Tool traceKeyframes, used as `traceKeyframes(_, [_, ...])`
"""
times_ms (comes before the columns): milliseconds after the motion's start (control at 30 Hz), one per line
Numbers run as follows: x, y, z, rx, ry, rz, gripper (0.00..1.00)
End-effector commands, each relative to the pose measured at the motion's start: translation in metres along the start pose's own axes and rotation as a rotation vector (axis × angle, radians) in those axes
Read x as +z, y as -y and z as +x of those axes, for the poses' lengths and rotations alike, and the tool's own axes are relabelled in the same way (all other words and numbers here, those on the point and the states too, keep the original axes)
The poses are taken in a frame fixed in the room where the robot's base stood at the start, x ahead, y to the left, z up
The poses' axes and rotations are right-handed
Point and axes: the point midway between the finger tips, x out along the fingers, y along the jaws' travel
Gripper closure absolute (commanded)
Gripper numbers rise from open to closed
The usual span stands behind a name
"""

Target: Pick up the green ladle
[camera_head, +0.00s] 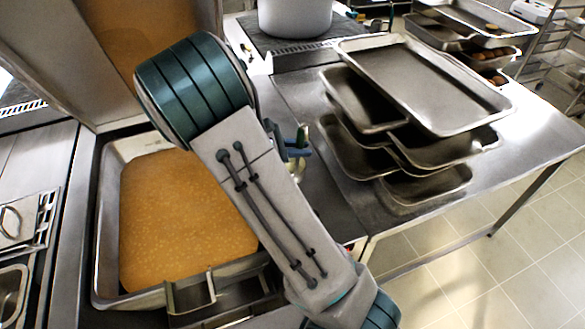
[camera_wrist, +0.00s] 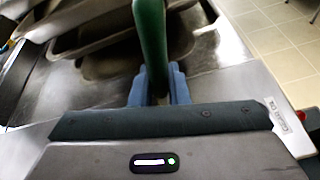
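The green ladle's handle (camera_wrist: 150,40) runs from the top of the wrist view down between the two blue fingers of my gripper (camera_wrist: 158,88). The fingers lie close against the handle on both sides, with no clear gap. In the head view a short green end of the ladle (camera_head: 302,134) shows just above the blue fingers of my gripper (camera_head: 298,152), right of my arm. A shiny metal part shows just below the fingers. Most of the ladle is hidden behind my arm in the head view.
Stacked metal trays (camera_head: 425,85) stand close right of my gripper on a steel table (camera_head: 535,135). A deep pan of orange-brown food (camera_head: 180,220) lies left of my arm. A stockpot (camera_head: 295,18) stands behind. Tiled floor is open at the lower right.

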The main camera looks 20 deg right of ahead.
Motion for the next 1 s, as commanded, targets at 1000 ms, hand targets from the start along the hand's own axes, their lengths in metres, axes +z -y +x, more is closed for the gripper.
traceKeyframes(1000, [0.085, 0.014, 0.010, -0.002, -0.003, 0.005, 1.00])
